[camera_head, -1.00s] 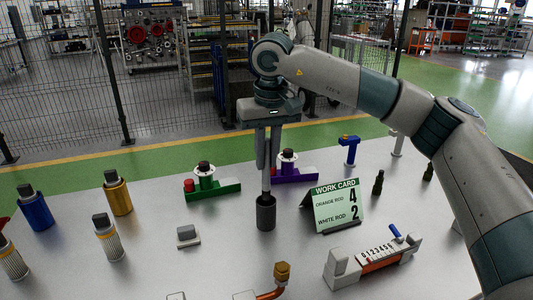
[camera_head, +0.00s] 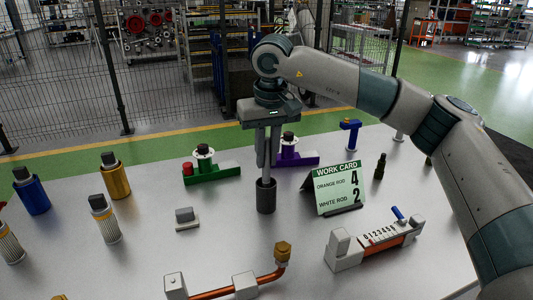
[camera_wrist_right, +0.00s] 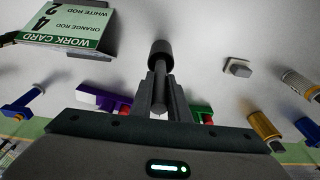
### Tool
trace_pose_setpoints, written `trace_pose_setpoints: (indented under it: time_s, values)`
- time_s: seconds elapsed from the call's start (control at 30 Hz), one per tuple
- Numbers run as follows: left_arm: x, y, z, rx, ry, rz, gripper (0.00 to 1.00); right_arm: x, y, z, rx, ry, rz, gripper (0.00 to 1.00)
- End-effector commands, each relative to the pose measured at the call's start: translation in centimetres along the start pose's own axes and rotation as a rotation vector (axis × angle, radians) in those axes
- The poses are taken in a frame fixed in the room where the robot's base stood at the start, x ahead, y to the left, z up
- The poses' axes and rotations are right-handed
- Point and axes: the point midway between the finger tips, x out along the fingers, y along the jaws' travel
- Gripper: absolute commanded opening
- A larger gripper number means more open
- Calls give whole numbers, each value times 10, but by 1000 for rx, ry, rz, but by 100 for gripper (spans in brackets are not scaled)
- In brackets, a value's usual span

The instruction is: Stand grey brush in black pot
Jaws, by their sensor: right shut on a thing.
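The black pot (camera_head: 266,199) stands upright on the grey table in the middle of the head view. It also shows in the right wrist view (camera_wrist_right: 161,55). My right gripper (camera_head: 267,160) is straight above the pot, pointing down. It is shut on the grey brush (camera_head: 266,174), a slim upright grey stick between the fingers. The brush's lower end is hidden inside the pot's mouth; how deep it sits I cannot tell. In the right wrist view the brush (camera_wrist_right: 159,92) runs from the fingers to the pot. My left gripper is not in view.
A work card (camera_head: 340,190) stands right of the pot. Behind are a green fixture (camera_head: 212,174) and a purple fixture (camera_head: 297,161). A small grey block (camera_head: 186,217) is to the left, a copper pipe assembly (camera_head: 245,285) in front, a numbered gauge (camera_head: 375,240) front right.

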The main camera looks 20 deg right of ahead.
Motion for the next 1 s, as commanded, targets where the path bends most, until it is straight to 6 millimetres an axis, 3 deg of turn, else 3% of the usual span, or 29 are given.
trace_pose_setpoints:
  time_s: [0.47,0.5,0.57,1.0]
  values:
    - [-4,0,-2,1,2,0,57,2,0,0,0,0,0,0]
    - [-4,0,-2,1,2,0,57,2,0,0,0,0,0,25]
    - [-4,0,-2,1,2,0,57,2,0,0,0,0,0,37]
    - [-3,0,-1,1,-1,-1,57,-2,0,0,0,1,-1,37]
